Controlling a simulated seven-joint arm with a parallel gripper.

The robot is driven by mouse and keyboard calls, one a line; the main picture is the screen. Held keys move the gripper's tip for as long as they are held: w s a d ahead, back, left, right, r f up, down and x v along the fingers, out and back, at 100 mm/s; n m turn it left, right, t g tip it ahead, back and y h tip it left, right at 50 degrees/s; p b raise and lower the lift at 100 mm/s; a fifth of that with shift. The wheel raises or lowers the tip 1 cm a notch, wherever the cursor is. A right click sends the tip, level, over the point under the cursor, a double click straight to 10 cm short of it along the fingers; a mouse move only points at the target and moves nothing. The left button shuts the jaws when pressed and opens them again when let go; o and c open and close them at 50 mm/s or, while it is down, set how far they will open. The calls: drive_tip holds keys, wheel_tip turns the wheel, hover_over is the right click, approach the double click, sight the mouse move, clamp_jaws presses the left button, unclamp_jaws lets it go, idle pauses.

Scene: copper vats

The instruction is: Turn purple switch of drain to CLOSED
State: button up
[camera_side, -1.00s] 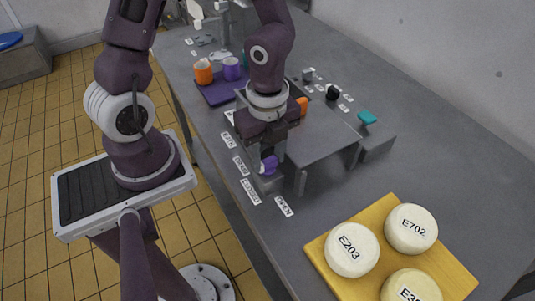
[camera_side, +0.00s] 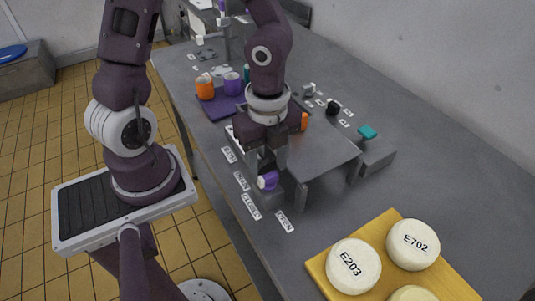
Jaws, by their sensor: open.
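The purple switch (camera_side: 267,181) is a small round knob on a grey block near the front edge of the table. White labels lie in front of it: DRAIN (camera_side: 241,181), CLOSED (camera_side: 251,206) to the lower left and OPEN (camera_side: 285,221) to the lower right. My gripper (camera_side: 266,168) is open, pointing down at the knob, with its fingers close around or just behind it. I cannot tell whether they touch it. The knob's far side and part of its block are hidden by the fingers.
A grey raised platform (camera_side: 325,152) stands right of my gripper. A teal switch (camera_side: 367,132) and a black knob (camera_side: 333,108) are behind it. A purple tray (camera_side: 215,108) holds an orange mug (camera_side: 205,88) and a purple mug (camera_side: 232,84). A yellow board (camera_side: 320,262) with white rounds is front right.

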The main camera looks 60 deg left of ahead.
sight(269, 175)
drive_tip(key=r, duration=0.4)
drive_tip(key=shift+w+r, duration=0.2)
drive_tip(key=shift+r, duration=0.05)
drive_tip(key=shift+s+r, duration=0.15)
drive_tip(key=shift+r, duration=0.35)
drive_tip(key=shift+s+a+r+n, duration=0.1)
drive_tip(key=shift+s+a+n, duration=0.05)
drive_tip(key=shift+a+n, duration=0.2)
drive_tip(key=s+a+r+n+t, duration=0.1)
drive_tip(key=s+r+n+t, duration=0.1)
drive_tip(key=r+n, duration=0.4)
drive_tip(key=s+a+r+n+t, duration=0.1)
drive_tip(key=s+r+n+t, duration=0.2)
drive_tip(key=n, duration=0.8)
wheel_tip(269, 175, up, 3)
drive_tip(key=shift+s+a+f+t, duration=0.1)
drive_tip(key=shift+s+a+t, duration=0.2)
drive_tip(key=shift+s, duration=0.7)
